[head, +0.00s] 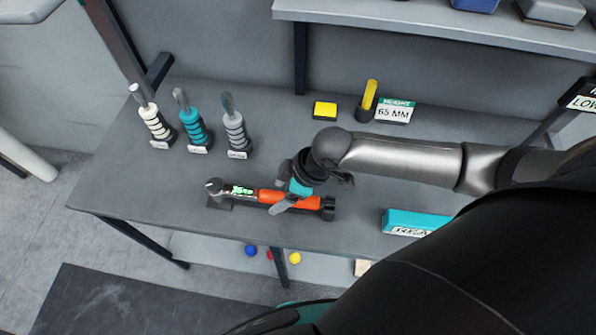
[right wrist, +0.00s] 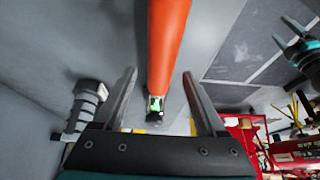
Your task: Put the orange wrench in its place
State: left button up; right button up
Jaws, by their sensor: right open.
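The orange wrench (head: 272,196) lies across a black cradle (head: 327,210) near the table's front edge, its ratchet head to the left and a lit green display by the orange handle. My right gripper (head: 284,205) is over the handle with its fingers apart. In the right wrist view the wrench (right wrist: 168,40) runs between the two open fingers of my right gripper (right wrist: 160,88); I cannot tell whether they touch it. A teal and black part at the right edge of that view may be my left gripper (right wrist: 300,45); its jaws are unclear.
White (head: 154,122), teal (head: 194,127) and grey (head: 235,132) handled tools stand upright at the table's left. A yellow block (head: 325,109), a yellow-topped post (head: 368,97) and a "65 MM" sign (head: 395,112) are behind. A teal labelled box (head: 412,221) lies at right.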

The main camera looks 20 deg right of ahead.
jog(key=p+v, duration=0.1)
jog(key=v, duration=1.1)
jog(key=shift+r, duration=0.4)
